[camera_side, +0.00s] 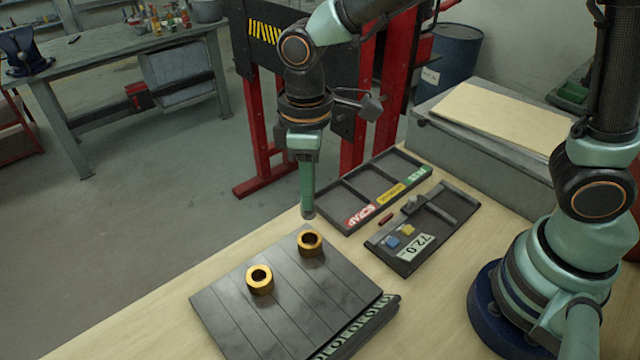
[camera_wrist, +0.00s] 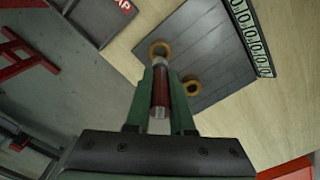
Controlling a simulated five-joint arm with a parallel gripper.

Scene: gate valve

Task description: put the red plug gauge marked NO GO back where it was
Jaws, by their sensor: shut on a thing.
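My gripper (camera_side: 308,213) points down above the far brass ring (camera_side: 310,238) on the dark slatted plate (camera_side: 265,325). In the wrist view my gripper (camera_wrist: 161,68) is shut on a red plug gauge (camera_wrist: 160,92), held lengthwise between the fingers. Its marking cannot be read. The fingers hide most of the gauge in the side view. The far ring (camera_wrist: 160,49) appears just beyond the gauge's tip in the wrist view. A second brass ring (camera_side: 259,279) sits nearer the front. A small red cylinder (camera_side: 386,219) lies between the two trays.
A long compartmented tray (camera_side: 345,193) with red, yellow and green labels lies behind. A smaller tray (camera_side: 375,262) marked 72.0 holds a blue piece (camera_side: 392,242) and a yellow piece (camera_side: 408,230). Bare wooden bench (camera_side: 425,310) lies right of the plate.

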